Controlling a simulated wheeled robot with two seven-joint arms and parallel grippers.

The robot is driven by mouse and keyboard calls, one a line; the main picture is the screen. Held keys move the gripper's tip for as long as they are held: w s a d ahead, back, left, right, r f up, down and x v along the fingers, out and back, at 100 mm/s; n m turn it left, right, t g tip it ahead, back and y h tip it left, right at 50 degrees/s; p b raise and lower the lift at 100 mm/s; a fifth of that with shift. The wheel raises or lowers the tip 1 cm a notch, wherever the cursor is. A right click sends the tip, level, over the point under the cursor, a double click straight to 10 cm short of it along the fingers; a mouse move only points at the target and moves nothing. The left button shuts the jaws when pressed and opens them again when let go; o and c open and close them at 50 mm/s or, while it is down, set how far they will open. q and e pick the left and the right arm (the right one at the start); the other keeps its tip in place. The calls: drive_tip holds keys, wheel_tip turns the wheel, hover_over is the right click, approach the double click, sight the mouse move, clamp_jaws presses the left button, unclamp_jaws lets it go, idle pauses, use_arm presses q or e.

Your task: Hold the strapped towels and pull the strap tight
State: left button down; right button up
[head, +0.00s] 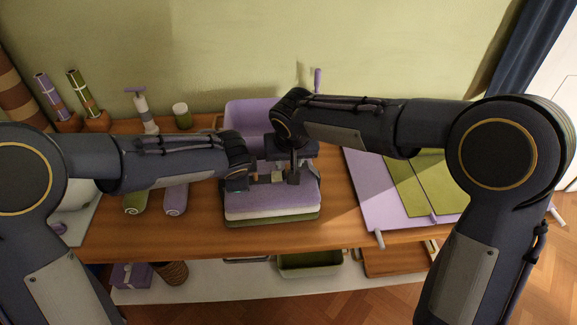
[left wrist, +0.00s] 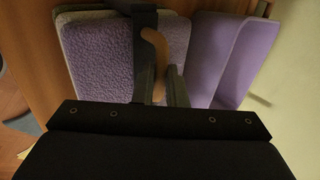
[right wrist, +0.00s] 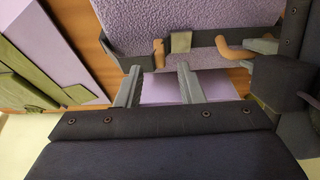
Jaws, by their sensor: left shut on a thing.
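A stack of folded towels (head: 272,196), purple on top with pale and green ones below, lies flat on the table. A dark grey strap (right wrist: 205,47) crosses the purple towel, with an olive buckle (right wrist: 181,42) and tan tabs on either side. My left gripper (head: 240,182) is at the stack's left side, shut on a tan tab (right wrist: 235,51); in the left wrist view this tab (left wrist: 157,62) is partly hidden. My right gripper (right wrist: 158,72) is open at the other tan tab (right wrist: 157,52), its fingertips on either side; contact is unclear.
A purple bin (head: 250,116) stands behind the stack. Green and purple rolls (head: 176,200) lie to the left. A purple and green panel (head: 385,195) lies to the right. Bottles and rolled items stand at the back left. A shelf (head: 215,287) with a green tray is below.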

sight(289, 167)
drive_tip(key=shift+x, duration=2.2)
drive_tip(key=shift+c, duration=0.2)
clamp_jaws()
